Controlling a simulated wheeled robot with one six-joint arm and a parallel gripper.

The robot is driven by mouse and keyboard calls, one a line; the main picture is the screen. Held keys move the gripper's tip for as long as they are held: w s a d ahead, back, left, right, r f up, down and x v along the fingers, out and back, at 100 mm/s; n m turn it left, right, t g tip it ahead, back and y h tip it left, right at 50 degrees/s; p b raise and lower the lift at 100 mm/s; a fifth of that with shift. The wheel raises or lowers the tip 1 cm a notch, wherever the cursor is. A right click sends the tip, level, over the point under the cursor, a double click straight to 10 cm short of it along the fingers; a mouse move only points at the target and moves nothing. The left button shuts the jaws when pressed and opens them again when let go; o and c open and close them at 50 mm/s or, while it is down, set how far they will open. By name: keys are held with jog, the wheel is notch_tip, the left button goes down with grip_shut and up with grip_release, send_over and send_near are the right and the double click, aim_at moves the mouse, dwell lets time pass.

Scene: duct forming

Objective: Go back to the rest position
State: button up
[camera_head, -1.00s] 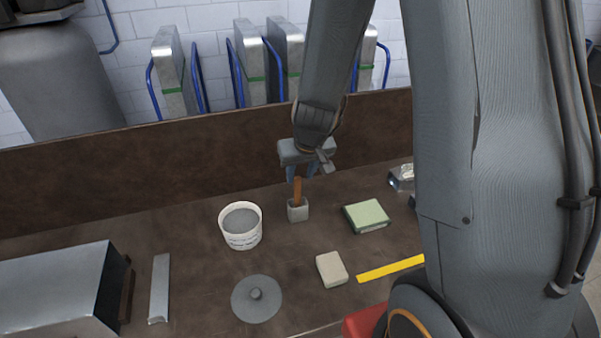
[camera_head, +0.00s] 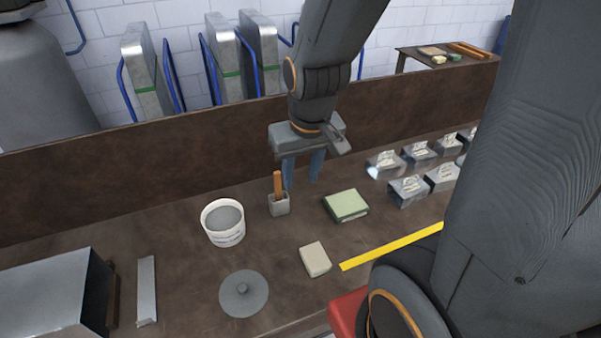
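My gripper (camera_head: 302,186) hangs from my arm above the brown workbench (camera_head: 180,280), with its two blue fingers pointing down. The fingers are apart and nothing shows between them. The left finger is just right of an orange-brown handle (camera_head: 278,184) that stands upright in a small grey holder (camera_head: 279,206). I cannot tell how high the fingertips are above the bench. My arm hides part of the bench's back board.
Several metal pieces (camera_head: 408,190) stand at the right. A metal box (camera_head: 50,295) sits at the left.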

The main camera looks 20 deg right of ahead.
notch_tip(320, 180, down, 12)
jog(key=g+b, duration=0.1)
jog(key=b, duration=1)
jog(key=shift+w+f, duration=0.2)
jog(key=shift+w, duration=0.2)
